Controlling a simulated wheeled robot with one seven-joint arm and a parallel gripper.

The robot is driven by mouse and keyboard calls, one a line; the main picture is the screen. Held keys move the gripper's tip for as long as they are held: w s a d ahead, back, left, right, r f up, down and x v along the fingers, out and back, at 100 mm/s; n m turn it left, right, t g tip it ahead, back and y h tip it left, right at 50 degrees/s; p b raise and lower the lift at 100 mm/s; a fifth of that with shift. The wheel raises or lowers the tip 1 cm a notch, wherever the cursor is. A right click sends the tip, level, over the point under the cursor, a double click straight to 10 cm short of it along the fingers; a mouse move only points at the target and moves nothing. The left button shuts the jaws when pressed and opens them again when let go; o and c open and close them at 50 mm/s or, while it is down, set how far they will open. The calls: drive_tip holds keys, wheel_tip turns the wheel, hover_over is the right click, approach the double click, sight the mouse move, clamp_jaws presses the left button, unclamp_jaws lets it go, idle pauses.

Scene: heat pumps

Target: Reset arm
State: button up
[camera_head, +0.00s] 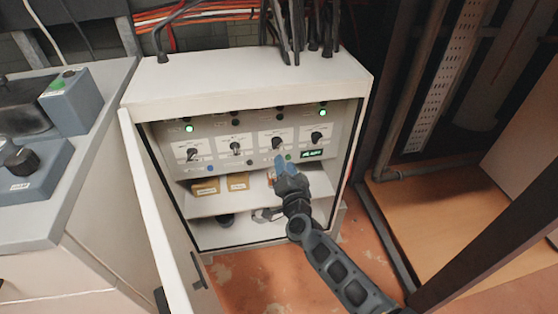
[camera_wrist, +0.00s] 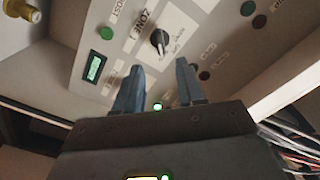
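My gripper (camera_head: 281,163) is at the front of an open white control cabinet (camera_head: 247,84), just below the row of black knobs on its panel. In the wrist view my gripper (camera_wrist: 160,82) has its two blue-grey fingers apart, with nothing between them. A black knob (camera_wrist: 159,41) on a white label lies just beyond the fingertips, and I cannot tell whether they touch the panel. My arm reaches in from the lower right in the head view.
The cabinet's door (camera_head: 160,215) stands open at the left. A lower shelf (camera_head: 215,203) holds small yellow boxes (camera_head: 206,187). Cables (camera_head: 297,35) rise from the cabinet top. A grey bench (camera_head: 60,215) stands at left, and wooden boards (camera_head: 440,220) lie at right.

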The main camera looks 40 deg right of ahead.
drive_tip(key=s+a+r+n+t+y+p, duration=0.1)
drive_tip(key=s+a+r+n+y+p, duration=0.15)
drive_tip(key=s+a, duration=0.4)
drive_tip(key=s+a+r+n+y+p, duration=0.1)
drive_tip(key=s+a+r+n, duration=0.2)
drive_tip(key=s, duration=0.6)
drive_tip(key=s+a+r+n+t+y+p, duration=0.1)
drive_tip(key=s+a+r+n+y+p, duration=0.2)
drive_tip(key=s, duration=0.4)
drive_tip(key=s+a+r+n+g+y+p, duration=0.1)
drive_tip(key=s+a+r+n, duration=0.2)
drive_tip(key=s+r, duration=0.5)
drive_tip(key=s+a+r+n+g+y+p, duration=0.1)
drive_tip(key=s+a+r+n, duration=0.3)
drive_tip(key=s+r, duration=0.4)
wheel_tip(320, 180, up, 2)
drive_tip(key=shift+s+a+r+y+p, duration=0.25)
drive_tip(key=shift+s+a+y+p, duration=0.15)
drive_tip(key=shift+a+y+p, duration=0.3)
